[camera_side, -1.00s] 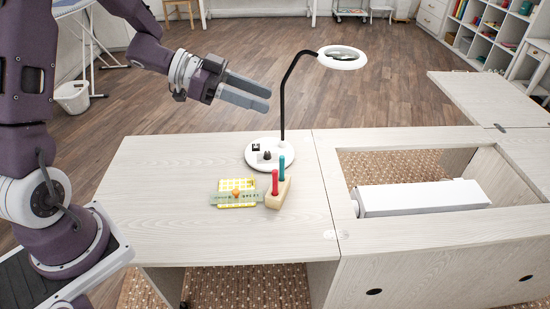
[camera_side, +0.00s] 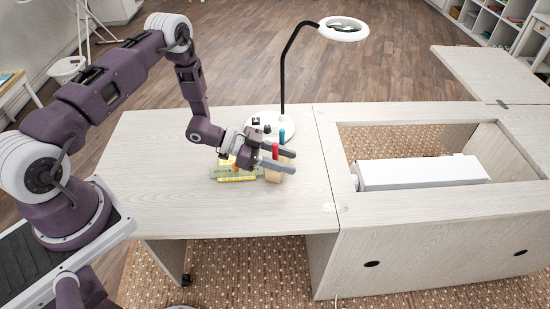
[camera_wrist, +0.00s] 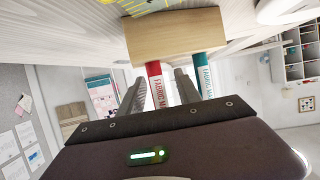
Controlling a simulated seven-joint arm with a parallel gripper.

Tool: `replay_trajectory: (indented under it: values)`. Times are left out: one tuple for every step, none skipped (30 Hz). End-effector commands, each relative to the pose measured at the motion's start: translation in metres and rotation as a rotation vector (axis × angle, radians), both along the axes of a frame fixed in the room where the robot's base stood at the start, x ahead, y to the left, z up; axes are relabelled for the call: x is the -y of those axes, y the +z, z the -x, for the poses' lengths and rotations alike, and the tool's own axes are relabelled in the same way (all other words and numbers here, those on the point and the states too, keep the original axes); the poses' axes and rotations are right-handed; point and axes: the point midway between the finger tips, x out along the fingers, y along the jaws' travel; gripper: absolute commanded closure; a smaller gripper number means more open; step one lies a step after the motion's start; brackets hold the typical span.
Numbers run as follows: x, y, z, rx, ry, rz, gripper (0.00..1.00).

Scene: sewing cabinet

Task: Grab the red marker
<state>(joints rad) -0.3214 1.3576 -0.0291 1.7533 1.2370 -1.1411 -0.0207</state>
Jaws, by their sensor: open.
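The red marker (camera_side: 275,150) stands upright in a wooden block (camera_side: 273,176), next to a teal marker (camera_side: 282,136). My gripper (camera_side: 291,161) is open and low over the table at the block, its fingers level and pointing right. In the wrist view the red marker (camera_wrist: 157,84) shows between my two fingers (camera_wrist: 160,92), with a gap on each side. The teal marker (camera_wrist: 205,77) is outside the right finger, close to it. The wooden block (camera_wrist: 176,37) is beyond the fingertips. My fingers hide part of the block in the side view.
A yellow-patterned piece with a green ruler (camera_side: 236,174) lies just left of the block, partly under my gripper. A magnifier lamp (camera_side: 286,80) stands behind it. The cabinet's recess with a white machine part (camera_side: 420,173) is to the right. The table's front left (camera_side: 170,205) is clear.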

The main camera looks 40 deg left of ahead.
Motion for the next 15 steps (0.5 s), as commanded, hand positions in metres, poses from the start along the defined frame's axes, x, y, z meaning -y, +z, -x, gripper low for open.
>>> replay_trajectory:
  values:
    - [0.0008, -0.0003, -0.0006, 0.000, 0.000, 0.000, 0.60]
    - [0.0007, -0.0003, -0.0007, 0.000, 0.000, 0.000, 0.60]
    - [0.0007, -0.0002, -0.0006, -0.001, 0.000, 0.001, 0.60]
    - [0.0006, -0.0001, -0.0006, -0.001, 0.000, 0.001, 0.60]
    - [0.0005, -0.0001, -0.0005, -0.001, 0.000, 0.001, 0.60]
    - [0.0004, 0.0000, -0.0005, -0.001, 0.000, 0.001, 0.66]
    - [0.0004, 0.0000, -0.0005, -0.001, 0.000, 0.001, 0.72]
    - [0.0005, 0.0000, -0.0005, -0.001, 0.000, 0.001, 0.78]
    - [0.0004, 0.0000, -0.0004, -0.001, 0.000, 0.001, 0.85]
    - [0.0004, 0.0001, -0.0004, -0.001, 0.000, 0.001, 0.91]
    - [0.0004, 0.0001, -0.0004, -0.001, 0.000, 0.001, 0.97]
    - [0.0003, 0.0001, -0.0004, -0.001, 0.000, 0.001, 1.00]
    - [0.0003, 0.0001, -0.0004, -0.001, 0.000, 0.001, 1.00]
    - [0.0003, 0.0001, -0.0005, -0.001, 0.000, 0.001, 1.00]
    - [0.0003, 0.0001, -0.0004, -0.001, 0.000, 0.001, 1.00]
